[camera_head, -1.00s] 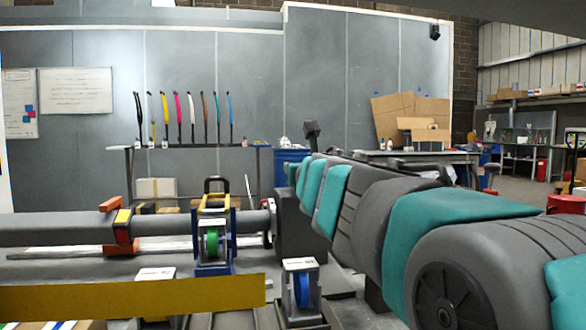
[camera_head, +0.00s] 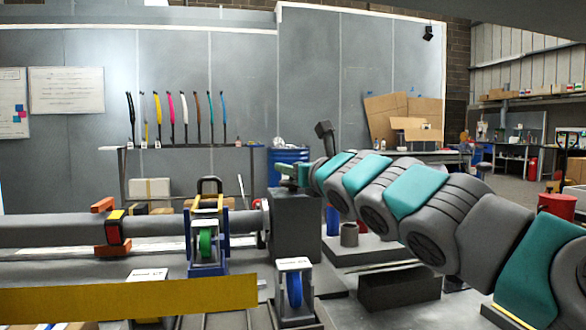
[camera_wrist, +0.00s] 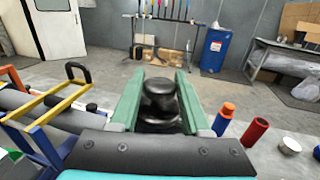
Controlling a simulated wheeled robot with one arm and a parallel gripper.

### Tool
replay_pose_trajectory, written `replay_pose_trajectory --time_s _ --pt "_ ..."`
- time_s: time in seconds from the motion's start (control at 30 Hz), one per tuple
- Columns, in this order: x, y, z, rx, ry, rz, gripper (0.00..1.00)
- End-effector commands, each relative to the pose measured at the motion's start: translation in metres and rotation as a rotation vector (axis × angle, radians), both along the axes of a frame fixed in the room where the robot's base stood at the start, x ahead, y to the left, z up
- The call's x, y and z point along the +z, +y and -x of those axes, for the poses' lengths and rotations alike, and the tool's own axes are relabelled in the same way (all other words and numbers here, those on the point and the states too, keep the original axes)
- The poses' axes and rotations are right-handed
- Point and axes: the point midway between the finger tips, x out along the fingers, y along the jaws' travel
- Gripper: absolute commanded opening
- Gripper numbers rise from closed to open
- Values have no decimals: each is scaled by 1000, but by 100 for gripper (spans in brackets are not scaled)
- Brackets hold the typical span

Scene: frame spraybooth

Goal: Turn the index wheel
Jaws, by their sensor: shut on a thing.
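In the wrist view my gripper (camera_wrist: 158,90) has its two green jaws on either side of a glossy black knob (camera_wrist: 160,98), and they are shut on it. The knob has a rounded top and a wider base below it; the rest of the wheel it may belong to is hidden by my jaws and wrist. In the head view my gripper (camera_head: 290,174) is at the top of a grey block (camera_head: 295,232), at the right end of the long grey tube (camera_head: 55,229). The knob cannot be made out there.
A blue stand with a green roller (camera_head: 206,242) and a yellow-handled frame stands left of the block. A stand with a blue roller (camera_head: 295,290) is in front. A yellow bar (camera_head: 120,299) crosses the lower left. Orange and red cylinders (camera_wrist: 255,131) stand right of my gripper.

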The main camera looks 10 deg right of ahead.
Motion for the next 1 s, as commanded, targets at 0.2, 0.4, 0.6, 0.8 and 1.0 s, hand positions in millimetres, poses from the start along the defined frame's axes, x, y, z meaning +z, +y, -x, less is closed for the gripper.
replay_pose_trajectory --time_s 0.2,0.4,0.6,0.8,1.0 --pt "2 0 0 13 -5 -2 0" --pt "3 0 0 15 -5 -1 0" --pt "3 0 1 15 -5 -1 0" --pt "2 0 0 15 -4 -1 68" --pt "1 0 0 15 -2 -1 77"
